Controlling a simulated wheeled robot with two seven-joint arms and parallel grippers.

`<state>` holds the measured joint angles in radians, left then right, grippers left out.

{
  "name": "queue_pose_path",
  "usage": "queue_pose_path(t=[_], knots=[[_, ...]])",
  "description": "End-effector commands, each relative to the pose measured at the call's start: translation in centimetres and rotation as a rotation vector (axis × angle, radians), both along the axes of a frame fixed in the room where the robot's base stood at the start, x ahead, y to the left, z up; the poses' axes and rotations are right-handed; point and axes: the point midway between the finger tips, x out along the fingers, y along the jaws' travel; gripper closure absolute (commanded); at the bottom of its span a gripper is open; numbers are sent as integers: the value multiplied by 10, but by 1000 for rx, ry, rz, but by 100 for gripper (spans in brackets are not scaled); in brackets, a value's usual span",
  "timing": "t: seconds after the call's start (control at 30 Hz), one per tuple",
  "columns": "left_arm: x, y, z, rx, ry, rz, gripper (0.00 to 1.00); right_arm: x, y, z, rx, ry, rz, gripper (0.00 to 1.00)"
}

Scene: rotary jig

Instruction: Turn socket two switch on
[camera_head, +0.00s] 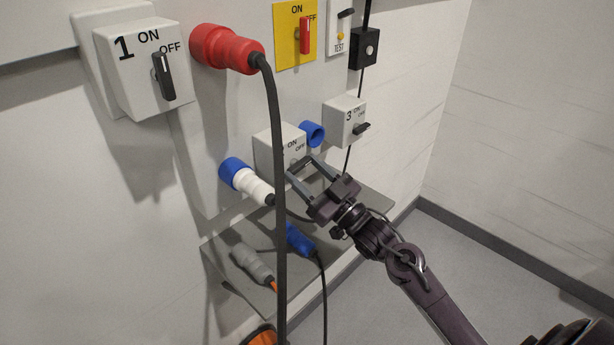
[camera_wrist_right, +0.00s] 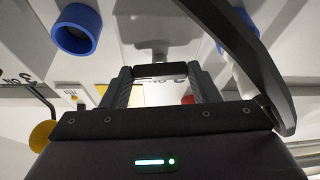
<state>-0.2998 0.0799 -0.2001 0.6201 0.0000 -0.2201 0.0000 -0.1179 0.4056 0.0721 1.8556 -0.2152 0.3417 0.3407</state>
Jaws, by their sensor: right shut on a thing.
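The socket two box (camera_head: 264,151) is the white box low on the wall panel, with ON and OFF lettering and its number hidden behind a black cable. Its dark switch handle (camera_head: 301,164) lies between the fingertips of my right gripper (camera_head: 303,168). The right gripper is shut on this handle. In the right wrist view the handle (camera_wrist_right: 160,71) spans between the two fingers, with the box lettering partly covered behind it. My left gripper is not in view.
The box marked 3 (camera_head: 343,121) and a blue socket (camera_head: 312,134) are close by on the right. A blue-and-white plug (camera_head: 247,181) sits to the left. A thick black cable (camera_head: 279,220) hangs from the red plug (camera_head: 226,48). Loose connectors lie on the grey shelf (camera_head: 222,262) below.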

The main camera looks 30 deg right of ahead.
Motion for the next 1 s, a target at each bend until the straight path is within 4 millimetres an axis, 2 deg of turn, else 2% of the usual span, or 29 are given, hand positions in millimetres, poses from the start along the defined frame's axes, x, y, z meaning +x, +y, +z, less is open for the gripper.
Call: queue_pose_path(t=[1.0], knots=[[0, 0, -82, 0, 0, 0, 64, 2, -7, 2, -892, -327, 1, 68]])
